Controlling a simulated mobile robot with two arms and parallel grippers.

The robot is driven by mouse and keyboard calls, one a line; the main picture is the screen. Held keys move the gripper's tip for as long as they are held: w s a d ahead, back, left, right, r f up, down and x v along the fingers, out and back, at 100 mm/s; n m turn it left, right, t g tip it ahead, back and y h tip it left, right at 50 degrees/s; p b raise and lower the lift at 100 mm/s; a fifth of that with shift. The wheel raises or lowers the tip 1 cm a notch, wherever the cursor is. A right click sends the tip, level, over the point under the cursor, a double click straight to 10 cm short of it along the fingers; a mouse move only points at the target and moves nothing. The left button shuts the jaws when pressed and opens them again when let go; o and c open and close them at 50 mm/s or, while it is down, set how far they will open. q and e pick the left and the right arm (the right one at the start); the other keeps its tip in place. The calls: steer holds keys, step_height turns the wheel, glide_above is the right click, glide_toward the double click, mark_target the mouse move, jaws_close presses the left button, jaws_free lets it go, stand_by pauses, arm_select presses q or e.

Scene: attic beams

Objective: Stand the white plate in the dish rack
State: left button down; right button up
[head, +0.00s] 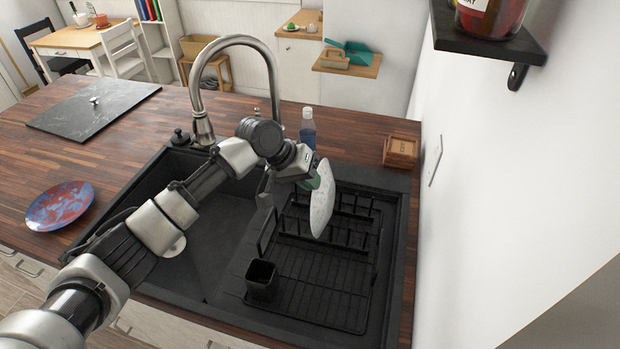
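The white plate (323,200), pale with faint speckles, is held nearly upright above the dish rack, seen close to edge-on. My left gripper (308,178) is shut on the plate near its upper left edge; the fingertips are partly hidden. The black wire dish rack (322,300) sits on the right side of the dark sink unit, with upright prongs at its back and middle. The plate overlaps the back prongs in the picture; I cannot tell whether it touches them. My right gripper is not in view.
A black cup (262,279) stands at the rack's left front. A tall faucet (236,42) rises behind my arm. A soap bottle (307,128) and wooden coasters (400,152) stand behind the rack. A red-blue plate (60,206) lies on the left counter. A wall shelf (485,40) overhangs at right.

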arm_select(q)
steer(key=shift+f, duration=0.35)
stand_by(0.3)
steer(key=c, duration=1.2)
jaws_free()
